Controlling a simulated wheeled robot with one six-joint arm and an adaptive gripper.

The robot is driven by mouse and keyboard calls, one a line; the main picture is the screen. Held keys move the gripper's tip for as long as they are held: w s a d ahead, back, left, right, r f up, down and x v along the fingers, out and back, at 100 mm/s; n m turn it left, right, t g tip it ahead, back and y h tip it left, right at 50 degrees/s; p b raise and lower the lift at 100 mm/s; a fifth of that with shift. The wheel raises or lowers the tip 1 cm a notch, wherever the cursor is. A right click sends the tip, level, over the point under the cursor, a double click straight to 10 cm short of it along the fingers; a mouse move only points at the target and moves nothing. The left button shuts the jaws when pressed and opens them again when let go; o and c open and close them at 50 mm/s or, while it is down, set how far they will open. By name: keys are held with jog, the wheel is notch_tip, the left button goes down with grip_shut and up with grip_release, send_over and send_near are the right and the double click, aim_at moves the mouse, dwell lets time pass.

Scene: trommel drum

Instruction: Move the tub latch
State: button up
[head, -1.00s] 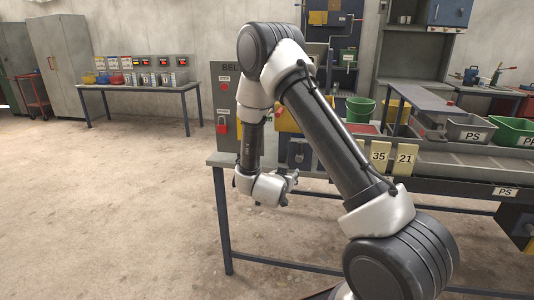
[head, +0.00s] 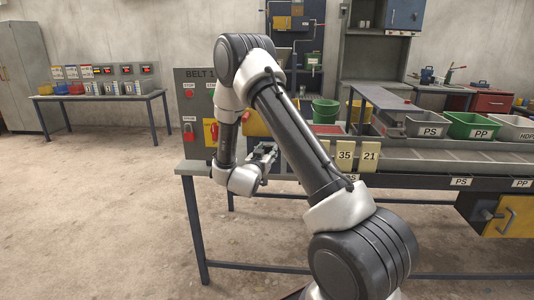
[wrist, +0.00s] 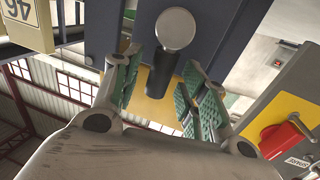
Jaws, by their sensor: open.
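My gripper (head: 266,160) is open at the left end of the long bench, in front of the belt panel. In the wrist view its two green-padded fingers (wrist: 160,80) stand apart. Between and beyond them is a dark handle (wrist: 163,76) with a round grey end (wrist: 175,31), in front of a yellow surface. This may be the tub latch; no label shows on it. I cannot tell whether the fingers touch it. In the head view I cannot make the handle out behind my arm.
The grey belt panel (head: 195,95) stands beside my gripper; its red lever on a yellow plate (wrist: 270,118) shows close on the right in the wrist view. Number cards (head: 357,154), labelled tubs (head: 470,126) and a green bucket (head: 325,110) are to the right. Open floor lies left.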

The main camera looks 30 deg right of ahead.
grip_shut()
jog(key=shift+s+d+m, duration=0.1)
jog(key=shift+d+m, duration=0.05)
jog(key=shift+m, duration=0.15)
jog(key=s+d+f+m+y, duration=0.2)
jog(key=d+f+m+y, duration=0.2)
jog(key=m, duration=1.1)
jog(key=shift+s+f, duration=0.4)
jog(key=shift+f, duration=0.05)
dwell(0.5)
